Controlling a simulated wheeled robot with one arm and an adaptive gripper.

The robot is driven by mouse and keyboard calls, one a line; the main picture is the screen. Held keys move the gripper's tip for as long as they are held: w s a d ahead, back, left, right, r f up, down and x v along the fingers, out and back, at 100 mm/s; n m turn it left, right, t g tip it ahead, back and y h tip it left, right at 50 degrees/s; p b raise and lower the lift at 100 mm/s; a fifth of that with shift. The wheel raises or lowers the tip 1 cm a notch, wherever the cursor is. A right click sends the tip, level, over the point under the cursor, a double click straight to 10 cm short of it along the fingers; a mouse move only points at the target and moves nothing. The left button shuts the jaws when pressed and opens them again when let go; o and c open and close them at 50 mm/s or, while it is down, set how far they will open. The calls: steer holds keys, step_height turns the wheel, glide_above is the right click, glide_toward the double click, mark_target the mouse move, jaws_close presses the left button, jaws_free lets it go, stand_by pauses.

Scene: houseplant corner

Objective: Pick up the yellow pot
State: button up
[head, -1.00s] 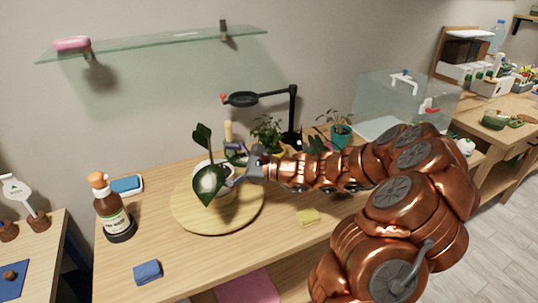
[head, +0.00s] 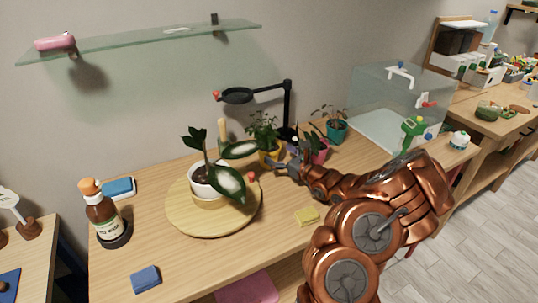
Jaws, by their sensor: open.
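The yellow pot (head: 270,157) stands on the wooden table behind and right of the round board, with a small bushy green plant (head: 264,130) in it. Part of the pot is hidden by a large leaf of the white-potted plant and by my gripper. My gripper (head: 277,169) is open and empty, just in front and to the right of the yellow pot. I cannot tell whether its fingers touch the pot.
A white pot (head: 205,181) with a large-leaved plant stands on the round wooden board (head: 188,220). A magenta pot (head: 318,152) and a teal pot (head: 337,130) are to the right. A black lamp (head: 289,108) stands behind.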

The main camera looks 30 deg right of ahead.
mark_target(269, 148)
steer(key=shift+w+a+p, duration=0.2)
steer(key=shift+w+p, duration=0.4)
steer(key=shift+w, duration=0.7)
steer(key=shift+w+a+p, duration=0.15)
steer(key=shift+w+p, duration=0.4)
steer(key=shift+w, duration=0.75)
steer(key=shift+c, duration=0.2)
steer(key=c, duration=1.1)
steer(key=shift+r, duration=0.1)
steer(key=shift+r+b, duration=0.9)
steer(key=shift+r, duration=0.8)
steer(key=s+a+b, duration=0.1)
steer(key=s+a, duration=0.1)
steer(key=s, duration=0.3)
steer(key=s+a+r+b, duration=0.1)
steer(key=s+b, duration=0.1)
steer(key=s, duration=0.3)
steer(key=s+a+b, duration=0.2)
steer(key=s, duration=0.3)
steer(key=shift+a+r, duration=0.25)
steer(key=shift+a, duration=0.1)
